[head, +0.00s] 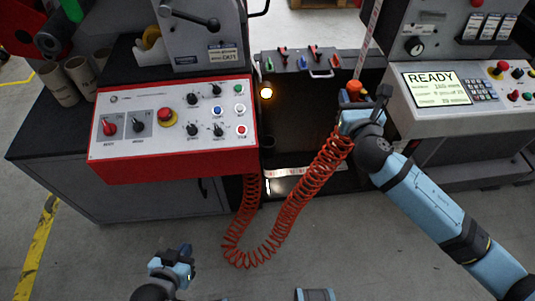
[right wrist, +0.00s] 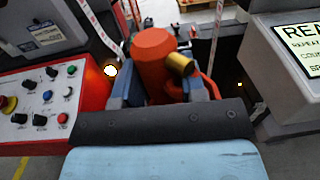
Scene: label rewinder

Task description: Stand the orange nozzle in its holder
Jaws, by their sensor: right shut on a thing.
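The orange nozzle (head: 354,87) is in my right gripper (head: 361,97), above the dark recess between the two machine consoles. In the right wrist view the nozzle (right wrist: 152,52) stands between the two fingers, its wide orange end up, with a brass-coloured tip (right wrist: 181,64) jutting to the right. The coiled orange hose (head: 318,178) hangs below the gripper. A dark round cup (head: 268,143) beside the red console may be the holder; I cannot tell for sure. My left gripper (head: 178,252) is low at the front, away from the nozzle; its jaw opening is unclear.
The red-edged control panel (head: 174,125) stands left of the recess, and the console with the READY screen (head: 437,89) stands right. A dark shelf with red levers (head: 298,60) lies behind. Cardboard cores (head: 58,84) stand far left.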

